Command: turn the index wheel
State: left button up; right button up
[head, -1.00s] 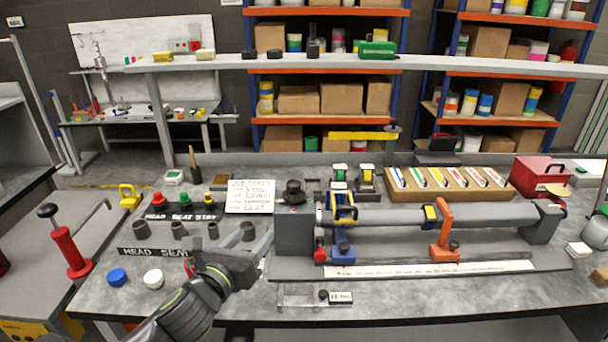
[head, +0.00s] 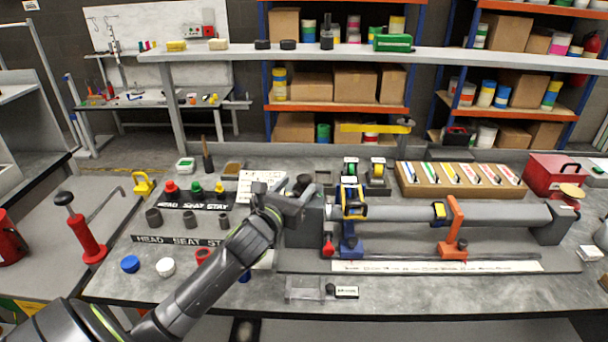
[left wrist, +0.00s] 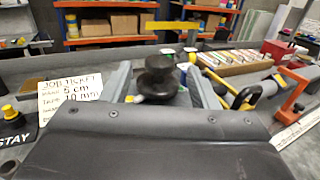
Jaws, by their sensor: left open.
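The index wheel appears to be the black knob (head: 304,182) on top of the grey block (head: 308,230) at the left end of the long grey tube (head: 395,214). My left gripper (head: 294,196) is at this block, close to the knob. In the left wrist view the black knob (left wrist: 158,80) stands upright between my two open fingers (left wrist: 162,85), with a visible gap on each side. I cannot tell whether the fingers are level with it or short of it. My gripper hides part of the knob and block in the head view. My right gripper is not in view.
A white job ticket (left wrist: 72,92) stands left of the knob. A blue clamp (head: 350,225) and an orange clamp (head: 454,230) stand along the tube. Dark cups (head: 188,220) and coloured caps (head: 195,188) are at left. The front right bench edge is clear.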

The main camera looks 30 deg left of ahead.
aim_at(301, 182)
pick_arm(q)
jog(key=shift+w+a+p, duration=0.15)
jog(key=shift+w+p, duration=0.05)
jog(key=shift+w, duration=1.1)
jog(key=shift+w+a+p, duration=0.15)
jog(key=shift+w, duration=1.1)
jog(key=c, duration=0.9)
